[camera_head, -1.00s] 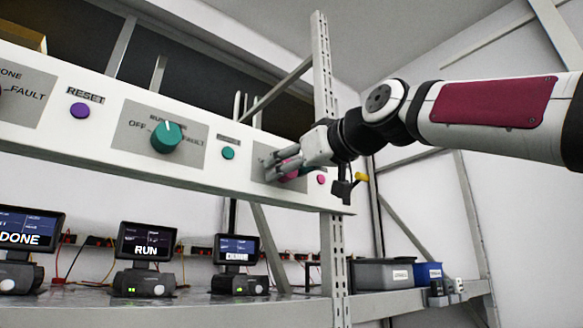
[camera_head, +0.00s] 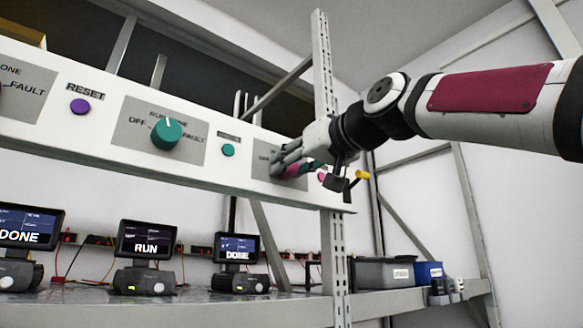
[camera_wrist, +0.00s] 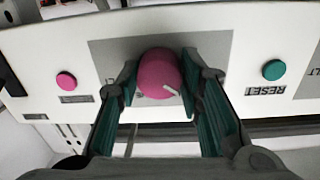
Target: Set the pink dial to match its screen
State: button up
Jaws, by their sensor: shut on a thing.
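The pink dial (camera_wrist: 158,75) sits on a grey plate on the white panel. Its white pointer mark points to the lower right in the wrist view, which shows the panel upside down. My gripper (camera_wrist: 160,78) is shut on the dial, with a green-padded finger on each side. In the head view my gripper (camera_head: 285,166) reaches the panel's right end and covers most of the dial and its labels. The small right-hand screen (camera_head: 238,254) below it reads DONE.
A teal dial (camera_head: 167,133) with OFF and FAULT labels is left along the panel. Small teal (camera_head: 228,151) and pink (camera_wrist: 66,81) buttons flank the pink dial. A metal post (camera_head: 324,110) stands close by my gripper. Other screens read RUN (camera_head: 146,240) and DONE (camera_head: 27,228).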

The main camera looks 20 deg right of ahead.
jog(key=m, duration=0.3)
jog(key=shift+m, duration=0.4)
jog(key=shift+m+p, duration=1.8)
jog(key=shift+m, duration=3.4)
jog(key=o, duration=1.2)
jog(key=shift+c, duration=0.2)
jog(key=shift+s+d, duration=0.1)
